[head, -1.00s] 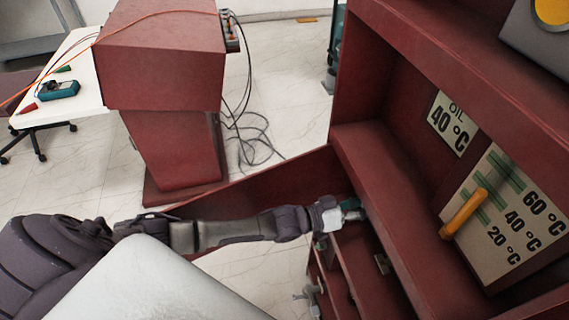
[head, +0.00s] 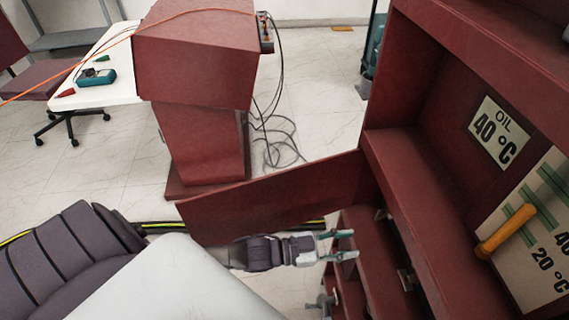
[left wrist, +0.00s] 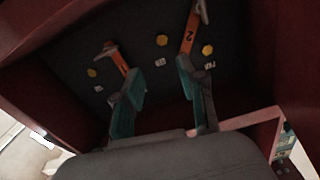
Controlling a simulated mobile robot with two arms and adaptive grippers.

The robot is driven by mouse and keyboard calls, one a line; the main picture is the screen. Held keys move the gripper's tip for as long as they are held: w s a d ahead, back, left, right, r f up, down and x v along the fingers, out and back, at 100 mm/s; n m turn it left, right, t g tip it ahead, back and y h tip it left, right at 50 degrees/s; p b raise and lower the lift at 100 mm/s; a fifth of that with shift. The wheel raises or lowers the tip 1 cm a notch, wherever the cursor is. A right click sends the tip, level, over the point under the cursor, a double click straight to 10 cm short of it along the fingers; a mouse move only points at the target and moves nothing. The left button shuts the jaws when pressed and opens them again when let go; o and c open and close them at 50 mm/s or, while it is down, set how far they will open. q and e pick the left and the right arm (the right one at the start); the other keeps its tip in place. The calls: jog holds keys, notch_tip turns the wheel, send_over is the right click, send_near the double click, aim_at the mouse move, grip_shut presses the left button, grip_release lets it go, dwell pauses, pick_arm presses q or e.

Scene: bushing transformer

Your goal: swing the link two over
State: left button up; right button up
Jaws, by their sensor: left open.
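In the left wrist view, two orange links lie on a dark panel inside the red cabinet. The right link (left wrist: 188,38) is marked 2 and has a grey end. The left link (left wrist: 119,62) also has a grey end; no number on it is readable. My left gripper (left wrist: 158,75) is open. Its teal fingers stand apart and overlap the near ends of the links in the picture; contact cannot be told. In the head view the left gripper (head: 345,246) shows empty beside the cabinet's lower compartment. My right gripper is not in view.
Yellow knobs (left wrist: 162,40) and small white labels (left wrist: 160,62) sit on the panel. The open red door (head: 270,195) stands just beyond my left arm. A red console (head: 205,140) with cables is farther back.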

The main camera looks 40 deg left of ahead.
pick_arm(q)
jog(key=s+a+f+n+g+y+p, duration=0.1)
jog(key=a+f+y, duration=0.4)
jog(key=f, duration=0.5)
jog(key=s+a+f+n+g+y+p, duration=0.2)
jog(key=s+a+f+n+y+p, duration=0.2)
jog(key=a+f, duration=0.4)
jog(key=shift+s+f+y+p, duration=0.55)
jog(key=shift+s+f, duration=0.25)
jog(key=shift+f, duration=0.75)
